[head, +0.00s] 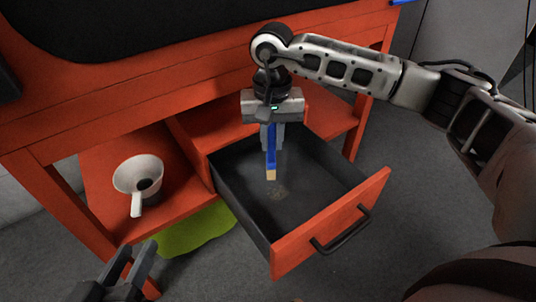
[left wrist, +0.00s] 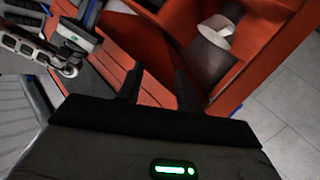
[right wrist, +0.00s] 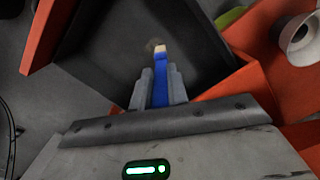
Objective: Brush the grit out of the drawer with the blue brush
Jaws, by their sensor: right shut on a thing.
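The orange-fronted drawer (head: 330,225) is pulled open, and its dark tray is in clear view. A small patch of pale grit (head: 278,193) lies on its floor. My right gripper (head: 271,147) is shut on the blue brush (head: 271,158) above the drawer. The brush points down, its tan bristles close to the grit; I cannot tell whether they touch it. The right wrist view shows the brush (right wrist: 160,88) between the fingers, with the grit (right wrist: 153,45) just beyond its tip. My left gripper (head: 130,268) is open and empty, in front of the bench at lower left.
A white cup-like vessel with a handle (head: 138,178) stands on the orange shelf left of the drawer. A green patch (head: 195,235) lies on the grey floor below. The drawer's dark handle (head: 340,232) sticks out in front. The orange bench top (head: 150,85) overhangs behind.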

